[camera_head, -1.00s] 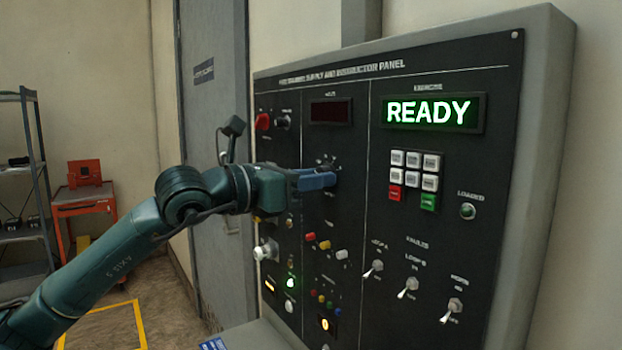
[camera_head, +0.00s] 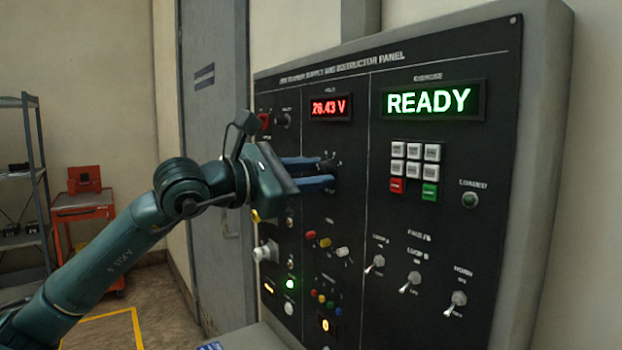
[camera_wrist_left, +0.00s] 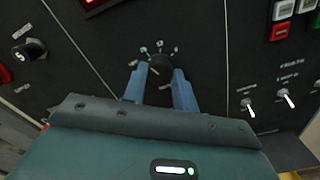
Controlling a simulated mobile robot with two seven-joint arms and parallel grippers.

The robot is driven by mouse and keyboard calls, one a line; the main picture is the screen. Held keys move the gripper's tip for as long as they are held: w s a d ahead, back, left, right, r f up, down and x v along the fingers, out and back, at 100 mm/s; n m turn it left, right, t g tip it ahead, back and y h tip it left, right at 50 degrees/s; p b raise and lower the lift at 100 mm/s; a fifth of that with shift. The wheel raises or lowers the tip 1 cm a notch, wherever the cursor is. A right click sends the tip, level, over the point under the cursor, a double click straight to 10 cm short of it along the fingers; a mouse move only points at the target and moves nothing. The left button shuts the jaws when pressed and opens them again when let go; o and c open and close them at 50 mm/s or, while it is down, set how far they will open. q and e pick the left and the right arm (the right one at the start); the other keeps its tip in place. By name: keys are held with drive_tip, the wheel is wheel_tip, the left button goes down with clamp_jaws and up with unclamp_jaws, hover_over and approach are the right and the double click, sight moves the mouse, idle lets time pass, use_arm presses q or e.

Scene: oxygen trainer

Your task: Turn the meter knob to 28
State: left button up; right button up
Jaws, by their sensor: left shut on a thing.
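The meter knob (camera_wrist_left: 160,76) is a black dial on the panel with several white marks around its top. In the head view the knob (camera_head: 328,168) is partly hidden by the fingers. My left gripper (camera_head: 325,172) reaches it from the left, and its two blue fingers are shut on the knob's sides. The left wrist view shows the fingers (camera_wrist_left: 158,90) on either side of the knob. The red volts display (camera_head: 330,107) above it reads 26.43 V, the second digit slightly unclear. My right gripper is in neither view.
The black panel (camera_head: 365,220) also carries a green READY display (camera_head: 428,102), a white, red and green keypad (camera_head: 414,168) and toggle switches (camera_head: 410,282). Coloured sockets (camera_head: 325,242) sit below the knob. An orange cart (camera_head: 88,215) and grey shelf (camera_head: 35,190) stand far left.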

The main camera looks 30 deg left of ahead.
use_arm(q)
drive_tip(key=shift+f+m, duration=0.1)
drive_tip(key=shift+m, duration=0.4)
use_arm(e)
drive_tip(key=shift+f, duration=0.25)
use_arm(q)
drive_tip(key=o, duration=1)
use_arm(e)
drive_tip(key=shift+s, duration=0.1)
use_arm(q)
drive_tip(key=shift+a, duration=0.1)
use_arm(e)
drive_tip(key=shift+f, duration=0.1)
use_arm(q)
drive_tip(key=b+v, duration=1)
drive_tip(key=v, duration=0.3)
drive_tip(key=shift+s+b, duration=0.1)
drive_tip(key=shift+b, duration=0.25)
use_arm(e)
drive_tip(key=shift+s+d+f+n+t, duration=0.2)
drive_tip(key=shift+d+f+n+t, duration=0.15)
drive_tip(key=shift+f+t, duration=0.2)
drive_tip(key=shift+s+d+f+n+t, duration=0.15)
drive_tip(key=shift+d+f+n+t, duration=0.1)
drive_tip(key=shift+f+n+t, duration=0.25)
